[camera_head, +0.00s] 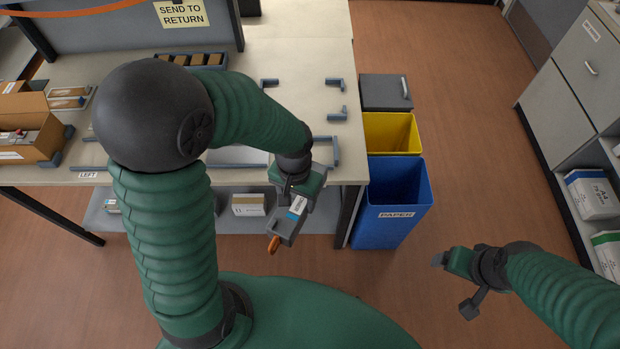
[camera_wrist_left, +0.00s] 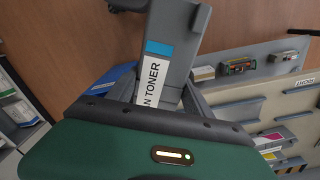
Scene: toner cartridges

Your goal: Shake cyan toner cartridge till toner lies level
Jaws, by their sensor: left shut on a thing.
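The cyan toner cartridge (camera_head: 287,226) is a dark grey block with a white label, a blue stripe and an orange end piece. My left gripper (camera_head: 299,199) is shut on it and holds it tilted in the air, just off the front edge of the table (camera_head: 318,42). In the left wrist view the cartridge (camera_wrist_left: 182,38) sticks out from between the fingers, with "N TONER" readable on its label. The toner inside is hidden. My right gripper (camera_head: 454,285) is open and empty over the floor at the lower right.
A blue paper bin (camera_head: 384,232), a yellow bin (camera_head: 390,134) and a grey lidded bin (camera_head: 385,93) stand right of the table. An open cardboard box (camera_head: 40,147) is at the table's left. A grey cabinet (camera_head: 578,92) stands far right. Open floor lies between bins and cabinet.

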